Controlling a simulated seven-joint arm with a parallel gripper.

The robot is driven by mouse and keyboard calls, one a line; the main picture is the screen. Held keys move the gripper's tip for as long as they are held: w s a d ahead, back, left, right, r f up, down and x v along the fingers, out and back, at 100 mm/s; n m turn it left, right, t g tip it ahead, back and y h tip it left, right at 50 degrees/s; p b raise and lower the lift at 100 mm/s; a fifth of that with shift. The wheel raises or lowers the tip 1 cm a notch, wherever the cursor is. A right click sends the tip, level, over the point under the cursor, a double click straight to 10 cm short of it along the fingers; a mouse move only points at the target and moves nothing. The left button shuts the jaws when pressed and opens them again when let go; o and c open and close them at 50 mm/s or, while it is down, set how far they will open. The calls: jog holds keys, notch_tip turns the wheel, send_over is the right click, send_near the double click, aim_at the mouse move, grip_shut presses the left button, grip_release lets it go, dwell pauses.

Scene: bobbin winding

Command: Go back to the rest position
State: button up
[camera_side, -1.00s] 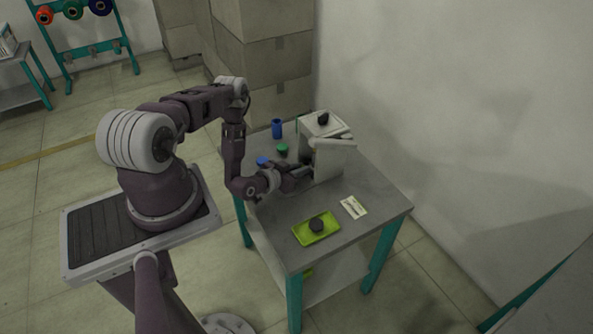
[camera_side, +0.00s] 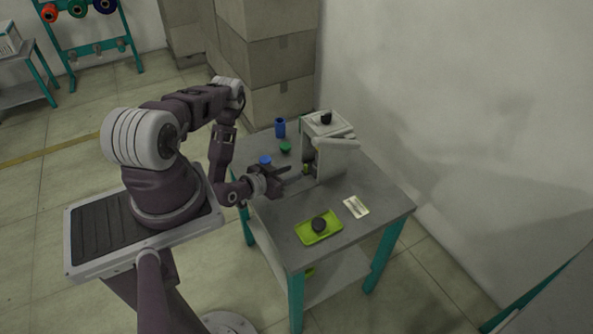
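My gripper (camera_side: 296,180) is low over the left part of the grey table (camera_side: 372,207), pointing right toward the winding machine. Its two dark fingers look spread apart, with nothing seen between them. The pale winding machine (camera_side: 327,135) stands at the back of the table with a black knob on top. A small yellow-green piece (camera_side: 306,169) shows at the machine's lower left face, just beyond the fingertips and apart from them.
A green tray (camera_side: 334,231) with a dark round piece (camera_side: 319,224) lies at the front. A white card (camera_side: 356,207) lies to its right. A blue cup (camera_side: 280,127), a green piece (camera_side: 285,148) and a blue piece (camera_side: 265,160) stand behind my gripper. Boxes (camera_side: 265,60) are stacked behind.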

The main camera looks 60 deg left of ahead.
jog(key=w+r, duration=0.1)
jog(key=w+a+g+h, duration=0.1)
jog(key=w+a+r+g, duration=0.1)
jog(key=shift+w+r+m, duration=0.25)
jog(key=shift+r+m, duration=0.05)
jog(key=d+r+g, duration=0.3)
jog(key=d+r, duration=0.1)
jog(key=r, duration=1)
jog(key=d+r+g, duration=0.2)
jog(key=d+r, duration=0.1)
jog(key=r, duration=1.1)
jog(key=s+d+r+m+h, duration=0.1)
jog(key=s+d+r, duration=0.6)
jog(key=d+r, duration=0.15)
jog(key=s+d+r+m+h, duration=0.1)
jog(key=s+d+r, duration=0.1)
jog(key=s+d, duration=0.2)
jog(key=s+d+r+m+h, duration=0.1)
jog(key=s+d, duration=0.3)
jog(key=s, duration=0.6)
jog(key=shift+d+r, duration=0.35)
jog(key=shift+r, duration=0.15)
